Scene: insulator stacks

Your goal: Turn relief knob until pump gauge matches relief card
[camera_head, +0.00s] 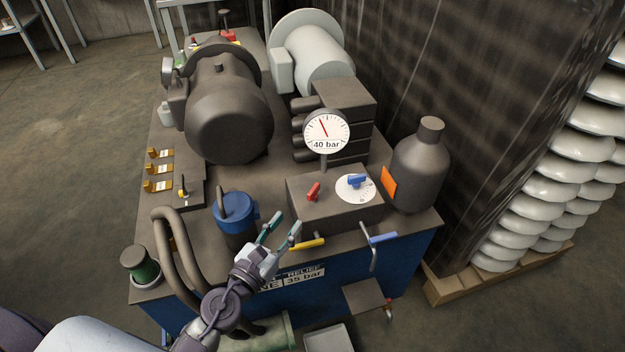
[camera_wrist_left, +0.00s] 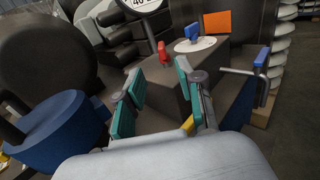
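The pump gauge (camera_head: 326,132) is a round white dial with a red needle and reads "40 bar". The relief card (camera_head: 303,276) on the blue front panel reads "RELIEF" and "35 bar", partly hidden by my left arm. A blue knob (camera_head: 356,181) sits on a white dial plate on top of a dark block; it also shows in the left wrist view (camera_wrist_left: 191,32). Which control is the relief knob is not labelled legibly. My left gripper (camera_head: 282,230) is open and empty in front of the block, apart from the knob. My right gripper is out of view.
A red lever (camera_head: 313,191) stands left of the blue knob. A yellow handle (camera_head: 307,243) and a blue handle (camera_head: 382,238) stick out in front. A grey bottle (camera_head: 418,165) stands to the right. A blue-capped canister (camera_head: 235,213) and hoses (camera_head: 180,245) are left.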

